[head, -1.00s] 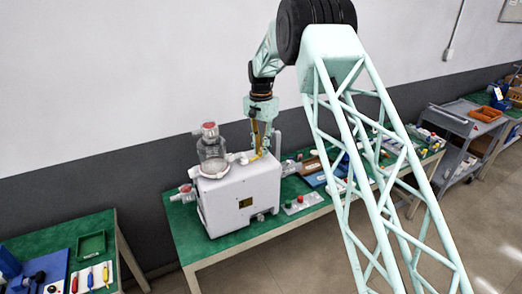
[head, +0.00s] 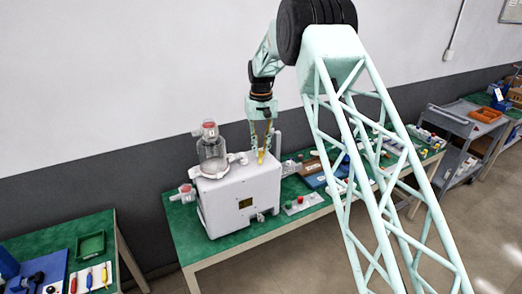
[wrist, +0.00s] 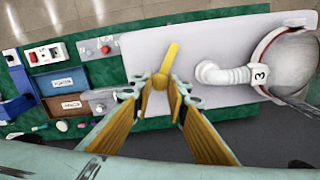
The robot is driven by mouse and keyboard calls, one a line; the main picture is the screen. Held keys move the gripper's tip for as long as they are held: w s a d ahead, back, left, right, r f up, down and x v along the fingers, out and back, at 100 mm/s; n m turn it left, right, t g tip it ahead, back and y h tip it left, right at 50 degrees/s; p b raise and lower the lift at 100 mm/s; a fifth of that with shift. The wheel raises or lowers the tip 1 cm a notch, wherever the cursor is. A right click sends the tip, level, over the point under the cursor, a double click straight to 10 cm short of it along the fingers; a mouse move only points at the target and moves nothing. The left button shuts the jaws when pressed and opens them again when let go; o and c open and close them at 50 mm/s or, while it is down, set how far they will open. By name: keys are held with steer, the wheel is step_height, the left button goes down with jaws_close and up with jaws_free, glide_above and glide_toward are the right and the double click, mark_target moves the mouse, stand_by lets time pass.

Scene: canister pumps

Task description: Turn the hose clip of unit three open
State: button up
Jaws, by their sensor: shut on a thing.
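The white canister pump marked 3 (head: 240,205) stands on a green bench. Its number tag (wrist: 260,74) shows beside the clear canister (wrist: 292,70) in the wrist view. A white ribbed hose elbow (wrist: 222,75) comes off the canister. The yellow hose clip (wrist: 170,62) rises from the white top to the left of the elbow; it also shows in the head view (head: 262,157). My gripper (wrist: 168,88) is shut on the clip's near end, with one finger on each side. In the head view my gripper (head: 263,150) is above the pump's top.
A panel with red and green buttons (head: 300,204) lies right of the pump. Labelled brown and blue trays (wrist: 58,80) are further along the bench. A grey cart (head: 455,130) is at the far right.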

mark_target(261, 151)
steer(key=shift+n, duration=3.1)
steer(key=o, duration=0.8)
steer(key=shift+o, duration=0.2)
steer(key=shift+r, duration=0.2)
step_height(261, 151, up, 12)
steer(key=shift+f, duration=0.15)
